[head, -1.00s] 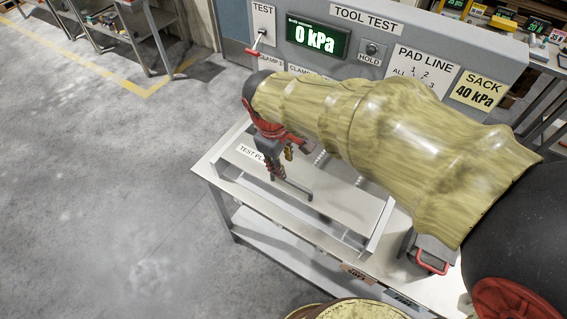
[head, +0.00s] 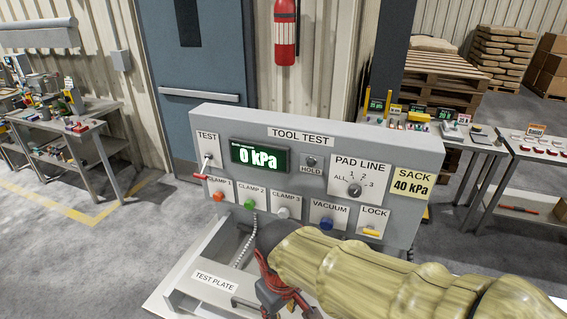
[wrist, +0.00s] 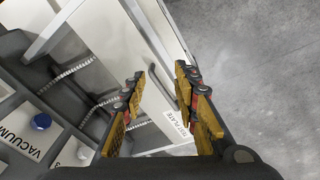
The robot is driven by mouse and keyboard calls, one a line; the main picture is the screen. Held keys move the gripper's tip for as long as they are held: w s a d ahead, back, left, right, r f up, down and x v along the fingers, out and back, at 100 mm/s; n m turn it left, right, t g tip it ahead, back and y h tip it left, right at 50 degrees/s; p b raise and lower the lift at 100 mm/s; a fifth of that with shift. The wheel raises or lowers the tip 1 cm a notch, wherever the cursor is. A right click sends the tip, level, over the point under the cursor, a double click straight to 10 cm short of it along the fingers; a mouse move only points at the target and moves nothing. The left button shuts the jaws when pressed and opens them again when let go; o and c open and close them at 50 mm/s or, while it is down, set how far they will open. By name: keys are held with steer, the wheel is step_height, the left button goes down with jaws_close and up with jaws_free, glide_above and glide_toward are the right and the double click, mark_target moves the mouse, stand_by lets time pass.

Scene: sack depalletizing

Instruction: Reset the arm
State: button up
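My arm, in a yellowish sleeve, reaches in from the lower right of the head view. My gripper (head: 274,300) is at the bottom edge there, over the test plate (head: 190,303), and its fingertips are cut off. In the wrist view my gripper (wrist: 160,82) shows two yellow-padded fingers apart with nothing between them. The plate's label (wrist: 178,122) shows past the fingers. No sack is in the gripper.
Tables stand at left and right; open floor (head: 50,240) lies left.

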steer(key=s+d+r+m+t+b, duration=0.1)
steer(key=s+d+r+m+t, duration=0.1)
steer(key=d, duration=0.7)
steer(key=s+d+r+m+t+b, duration=0.1)
steer(key=s+d+r+m, duration=0.3)
steer(key=d, duration=0.6)
steer(key=shift+s+d+r+m+t, duration=0.15)
steer(key=shift+s+r+m+t, duration=0.25)
steer(key=shift+m, duration=0.7)
steer(key=shift+f, duration=0.1)
steer(key=shift+o, duration=0.4)
stand_by(0.3)
